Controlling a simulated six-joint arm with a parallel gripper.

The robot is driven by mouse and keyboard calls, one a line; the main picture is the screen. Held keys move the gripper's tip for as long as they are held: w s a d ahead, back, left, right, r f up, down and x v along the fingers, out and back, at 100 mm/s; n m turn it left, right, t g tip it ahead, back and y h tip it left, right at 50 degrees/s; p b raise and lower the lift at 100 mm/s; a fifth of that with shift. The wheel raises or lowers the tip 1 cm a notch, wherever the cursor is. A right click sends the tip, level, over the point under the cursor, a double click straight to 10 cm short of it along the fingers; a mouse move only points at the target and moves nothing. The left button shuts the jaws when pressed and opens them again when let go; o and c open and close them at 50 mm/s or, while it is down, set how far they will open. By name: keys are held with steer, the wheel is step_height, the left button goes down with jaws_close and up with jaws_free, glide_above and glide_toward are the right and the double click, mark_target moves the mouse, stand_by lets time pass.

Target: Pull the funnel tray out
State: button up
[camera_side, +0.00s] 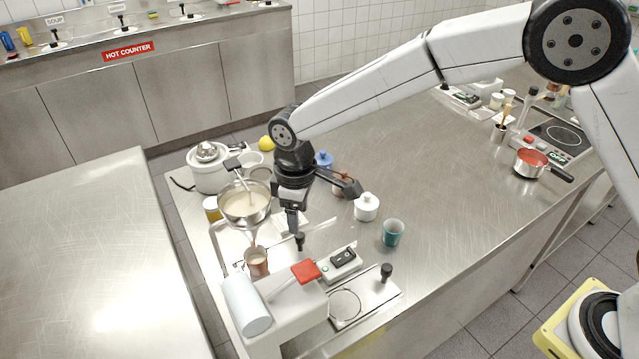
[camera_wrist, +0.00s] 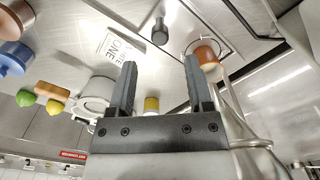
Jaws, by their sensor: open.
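The funnel tray (camera_side: 277,249) is a flat metal plate under the funnel stand, with a black upright knob (camera_side: 299,241) at its right end. A copper-coloured cup (camera_side: 257,263) stands on it below the funnel bowl (camera_side: 236,207), which holds pale batter. My gripper (camera_side: 292,223) points down just above the knob, partly hiding the tray's edge. In the wrist view my gripper (camera_wrist: 159,66) has its two fingers apart with nothing between them. The knob (camera_wrist: 160,34) shows beyond the fingertips, and the cup (camera_wrist: 207,55) is to its right. I cannot tell how far the fingertips are from the knob.
A white press with a red lever (camera_side: 306,271) stands in front, with a second knobbed tray (camera_side: 363,304). A switch box (camera_side: 343,262) is close right of the funnel tray. A teal cup (camera_side: 393,232) and white sugar pot (camera_side: 367,207) stand right.

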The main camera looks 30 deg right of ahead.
mark_target(299, 235)
steer(key=shift+f, duration=2.95)
jaws_close()
